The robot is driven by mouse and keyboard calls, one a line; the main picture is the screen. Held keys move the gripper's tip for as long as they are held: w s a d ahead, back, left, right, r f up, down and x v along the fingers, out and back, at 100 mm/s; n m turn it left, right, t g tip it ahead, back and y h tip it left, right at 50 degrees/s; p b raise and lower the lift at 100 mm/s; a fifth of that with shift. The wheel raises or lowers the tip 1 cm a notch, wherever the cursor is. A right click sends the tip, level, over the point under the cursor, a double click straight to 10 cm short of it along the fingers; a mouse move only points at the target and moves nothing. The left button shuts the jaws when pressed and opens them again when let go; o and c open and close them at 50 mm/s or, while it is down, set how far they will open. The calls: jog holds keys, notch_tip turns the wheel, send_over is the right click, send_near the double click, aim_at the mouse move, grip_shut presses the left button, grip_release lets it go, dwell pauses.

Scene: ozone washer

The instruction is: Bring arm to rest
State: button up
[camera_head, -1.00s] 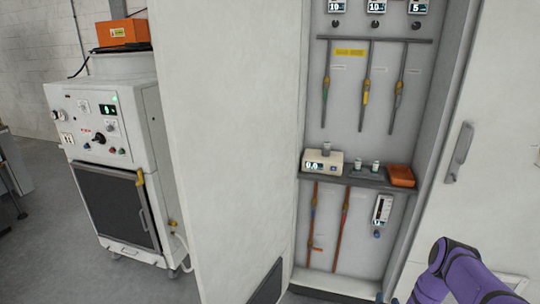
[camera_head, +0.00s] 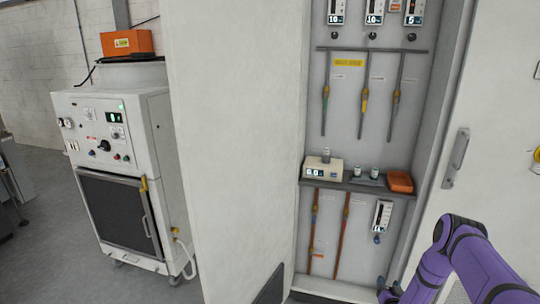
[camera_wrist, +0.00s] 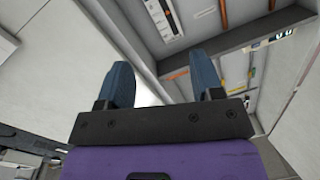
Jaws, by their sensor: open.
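My purple arm (camera_head: 462,262) enters at the lower right of the head view, in front of the open cabinet's lower right side. My gripper (camera_wrist: 165,85) shows in the wrist view with its two blue fingers spread apart and nothing between them. In the head view only a small part of the gripper end shows at the bottom edge. The fingers point toward the cabinet interior and its pale walls in the wrist view. I cannot tell the exact gap to the cabinet.
The cabinet holds a shelf (camera_head: 352,186) with a small scale-like device (camera_head: 322,172) and an orange box (camera_head: 400,182). A white door with a handle (camera_head: 456,158) stands at right. A white machine (camera_head: 115,180) with an orange box (camera_head: 127,43) on top stands left. Grey floor (camera_head: 50,255) is clear.

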jog(key=w+r+n+g+y, duration=0.1)
jog(key=w+r, duration=0.3)
jog(key=r, duration=0.4)
jog(key=w+a+r+n+g, duration=0.1)
jog(key=w+r, duration=0.2)
jog(key=r, duration=0.5)
jog(key=w+r+n+y, duration=0.1)
jog(key=w+r, duration=0.3)
jog(key=r, duration=0.4)
jog(key=s+a+r+n+g, duration=0.1)
jog(key=s+a+r+g, duration=0.15)
jog(key=r, duration=1.05)
jog(key=s+a+r+g, duration=0.1)
jog(key=s+a+r, duration=0.3)
jog(key=r, duration=1)
jog(key=s+a+r+g, duration=0.2)
jog(key=s+a+r, duration=0.1)
jog(key=s+r, duration=0.55)
jog(key=s+a+r+g, duration=0.1)
jog(key=s+a+r, duration=0.2)
jog(key=s+r, duration=0.55)
jog(key=s+a+g, duration=0.1)
jog(key=s, duration=1.4)
jog(key=s+a+n+g+y, duration=0.1)
jog(key=s+a+g, duration=0.1)
jog(key=s, duration=1.3)
jog(key=shift+a+f, duration=0.2)
